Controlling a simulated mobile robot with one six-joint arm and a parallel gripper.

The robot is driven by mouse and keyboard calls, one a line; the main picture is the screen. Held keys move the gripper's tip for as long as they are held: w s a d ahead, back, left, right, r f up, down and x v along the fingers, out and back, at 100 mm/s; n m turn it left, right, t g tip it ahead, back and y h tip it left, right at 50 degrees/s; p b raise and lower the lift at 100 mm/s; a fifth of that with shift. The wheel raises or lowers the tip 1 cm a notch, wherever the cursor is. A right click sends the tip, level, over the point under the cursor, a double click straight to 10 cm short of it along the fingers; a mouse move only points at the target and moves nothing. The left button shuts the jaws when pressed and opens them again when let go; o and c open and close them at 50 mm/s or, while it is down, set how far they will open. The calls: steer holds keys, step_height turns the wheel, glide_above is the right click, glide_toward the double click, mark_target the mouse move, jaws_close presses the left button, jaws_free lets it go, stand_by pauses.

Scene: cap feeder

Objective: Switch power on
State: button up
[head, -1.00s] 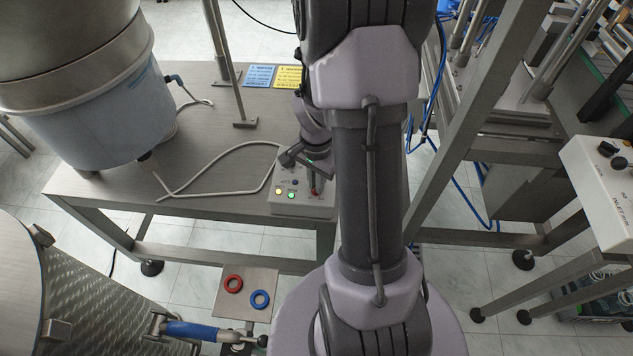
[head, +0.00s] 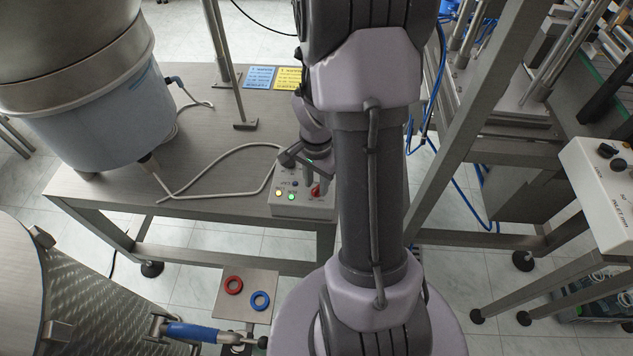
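My gripper (head: 302,171) hangs over the back part of the box, just behind the red knob. Its two fingers look spread apart, with nothing seen between them. The red knob shows clear of the fingers. My arm hides part of the right side of the box, and the knob's exact turn is too small to read.
A grey cable (head: 215,194) runs from the box across the steel table (head: 100,190) to the large bowl feeder (head: 95,110). A second white panel (head: 605,190) is at the right.

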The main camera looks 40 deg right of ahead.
mark_target(317, 188)
step_height(317, 188, up, 17)
steer(key=p, duration=0.7)
steer(key=shift+f, duration=0.1)
